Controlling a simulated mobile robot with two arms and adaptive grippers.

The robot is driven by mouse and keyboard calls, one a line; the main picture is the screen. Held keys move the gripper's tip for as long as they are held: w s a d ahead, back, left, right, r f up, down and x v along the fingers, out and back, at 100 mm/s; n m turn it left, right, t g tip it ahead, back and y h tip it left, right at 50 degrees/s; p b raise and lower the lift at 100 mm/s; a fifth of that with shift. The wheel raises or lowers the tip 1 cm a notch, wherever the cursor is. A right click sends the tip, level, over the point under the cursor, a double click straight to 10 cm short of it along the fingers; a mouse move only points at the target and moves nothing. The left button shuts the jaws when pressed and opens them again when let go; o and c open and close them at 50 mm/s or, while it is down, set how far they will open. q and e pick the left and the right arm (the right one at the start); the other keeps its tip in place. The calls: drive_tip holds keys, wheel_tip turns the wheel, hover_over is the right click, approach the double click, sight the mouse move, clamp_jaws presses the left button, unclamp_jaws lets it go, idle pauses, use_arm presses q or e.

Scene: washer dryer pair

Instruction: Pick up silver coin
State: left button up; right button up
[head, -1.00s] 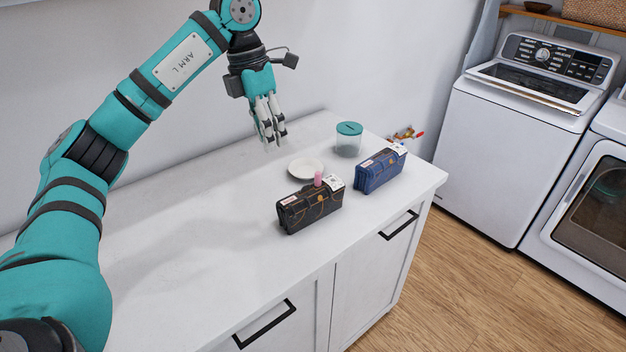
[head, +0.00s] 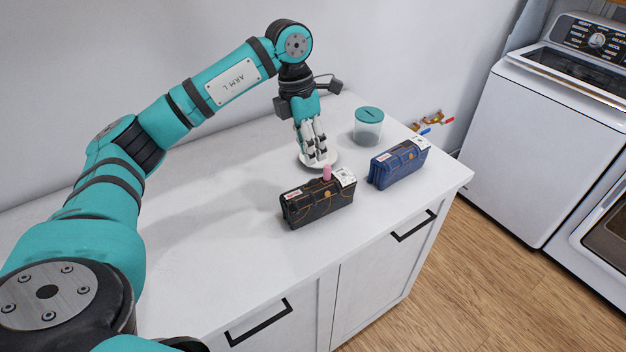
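I cannot make out a silver coin in the head view. A small white round dish (head: 331,162) lies on the white counter (head: 215,215) near the wall. My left gripper (head: 316,157) points down over the dish, its pale fingers covering much of it. The fingertips are at or just above the dish; I cannot tell whether they touch it, or whether they are apart or closed. Anything small between or under the fingers is hidden. My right gripper is not in view.
A clear jar with a slotted teal lid (head: 369,114) stands right of the dish. A black case (head: 318,203) with a pink item (head: 327,172) and a blue case (head: 398,165) stand nearer the front edge. The counter's left part is clear. A washer (head: 545,150) stands at right.

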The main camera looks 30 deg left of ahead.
sight(311, 184)
use_arm(q)
drive_tip(key=shift+d+f, duration=0.15)
drive_tip(key=shift+f, duration=0.9)
drive_tip(key=shift+f+p, duration=0.35)
drive_tip(key=shift+p, duration=0.15)
wheel_tip(311, 184, down, 4)
drive_tip(key=shift+s+d+r+p, duration=0.1)
drive_tip(key=shift+d+r+p, duration=0.1)
drive_tip(key=shift+p, duration=0.5)
drive_tip(key=shift+f, duration=0.35)
clamp_jaws()
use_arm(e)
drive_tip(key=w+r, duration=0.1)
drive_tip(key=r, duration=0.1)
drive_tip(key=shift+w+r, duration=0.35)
